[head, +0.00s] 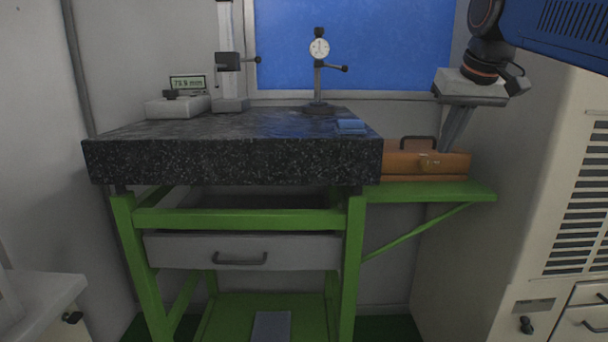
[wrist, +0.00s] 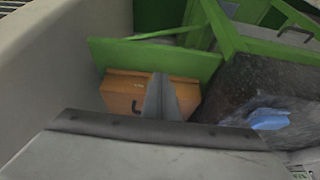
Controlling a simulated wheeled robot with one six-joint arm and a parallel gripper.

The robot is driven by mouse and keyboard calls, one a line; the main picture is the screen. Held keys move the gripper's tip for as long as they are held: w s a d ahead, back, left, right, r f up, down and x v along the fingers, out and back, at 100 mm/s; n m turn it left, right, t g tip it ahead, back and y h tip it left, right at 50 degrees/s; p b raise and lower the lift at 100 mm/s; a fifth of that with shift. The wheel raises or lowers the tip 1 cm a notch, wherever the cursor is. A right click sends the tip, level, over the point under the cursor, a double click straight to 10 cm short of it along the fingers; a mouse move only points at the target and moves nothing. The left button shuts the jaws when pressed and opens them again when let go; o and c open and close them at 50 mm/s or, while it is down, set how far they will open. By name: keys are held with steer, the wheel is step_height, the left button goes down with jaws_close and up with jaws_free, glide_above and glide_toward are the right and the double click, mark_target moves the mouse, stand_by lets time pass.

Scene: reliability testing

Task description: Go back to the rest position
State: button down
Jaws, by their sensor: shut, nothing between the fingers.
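My gripper (head: 451,140) is at the right in the head view, pointing down in front of the orange-brown case. Its two fingers are together with nothing between them. In the wrist view the shut fingers (wrist: 160,97) stand over the case. The case (head: 398,163), with a dark handle and a clasp, sits on the green side shelf (head: 470,191). The case also shows in the wrist view (wrist: 122,92). Whether the fingertips touch anything cannot be told, but they look apart from the case.
A dark granite table (head: 230,163) on a green frame stands left of my gripper. On it are a dial gauge stand (head: 319,75), a height gauge (head: 229,65), a small display device (head: 178,106) and a blue cloth (head: 351,126). A beige cabinet (head: 500,220) stands close at the right.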

steer(key=s+f, duration=0.7)
steer(key=f, duration=0.4)
steer(key=s+f, duration=0.8)
steer(key=f, duration=0.3)
steer(key=s+a+f, duration=0.1)
steer(key=s+f, duration=0.6)
steer(key=f, duration=0.4)
steer(key=shift+s+f+g, duration=0.2)
steer(key=shift+s+g, duration=0.1)
steer(key=shift+s, duration=0.05)
